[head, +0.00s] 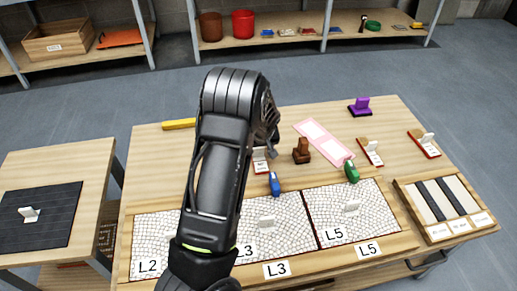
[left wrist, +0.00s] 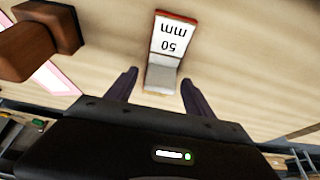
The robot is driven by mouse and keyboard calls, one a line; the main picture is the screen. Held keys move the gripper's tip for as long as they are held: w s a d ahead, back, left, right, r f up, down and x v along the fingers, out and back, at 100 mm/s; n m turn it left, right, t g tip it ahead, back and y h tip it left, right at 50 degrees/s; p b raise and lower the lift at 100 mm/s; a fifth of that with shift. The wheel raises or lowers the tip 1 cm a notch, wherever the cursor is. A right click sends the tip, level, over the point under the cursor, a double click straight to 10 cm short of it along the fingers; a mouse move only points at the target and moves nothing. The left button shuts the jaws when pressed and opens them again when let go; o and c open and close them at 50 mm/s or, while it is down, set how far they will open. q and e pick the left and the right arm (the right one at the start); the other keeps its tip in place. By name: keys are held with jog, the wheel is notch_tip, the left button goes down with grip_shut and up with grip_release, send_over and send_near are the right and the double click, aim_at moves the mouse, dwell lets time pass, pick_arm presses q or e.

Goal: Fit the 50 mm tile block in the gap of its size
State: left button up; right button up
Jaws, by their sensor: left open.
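The 50 mm tile block (left wrist: 166,60) has a white face with a "50 mm" label, upside down in the left wrist view, a red edge and a grey upright tab. In the head view it is partly hidden behind my left arm (head: 261,160). My left gripper (left wrist: 160,82) is open, its two dark fingers on either side of the block's tab end; contact cannot be told. A framed tray (head: 407,205) at the right of the table has pale slots between dark strips (head: 438,200), with front labels too small to read. My right gripper is not in view.
Two similar blocks (head: 370,152) (head: 424,144) stand farther right. A brown block (head: 301,151) is beside the 50 mm block; a pink strip (head: 324,142) lies behind. Mosaic panels (head: 345,222) marked L2, L3 and L5 fill the front. Blue (head: 275,184) and green (head: 351,172) objects stand at their back edge.

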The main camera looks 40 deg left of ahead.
pick_arm(q)
jog(key=p+v, duration=0.1)
jog(key=v, duration=1.1)
jog(key=shift+p, duration=0.35)
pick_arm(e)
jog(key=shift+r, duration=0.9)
pick_arm(q)
jog(key=shift+o, duration=0.5)
jog(key=shift+a, duration=0.1)
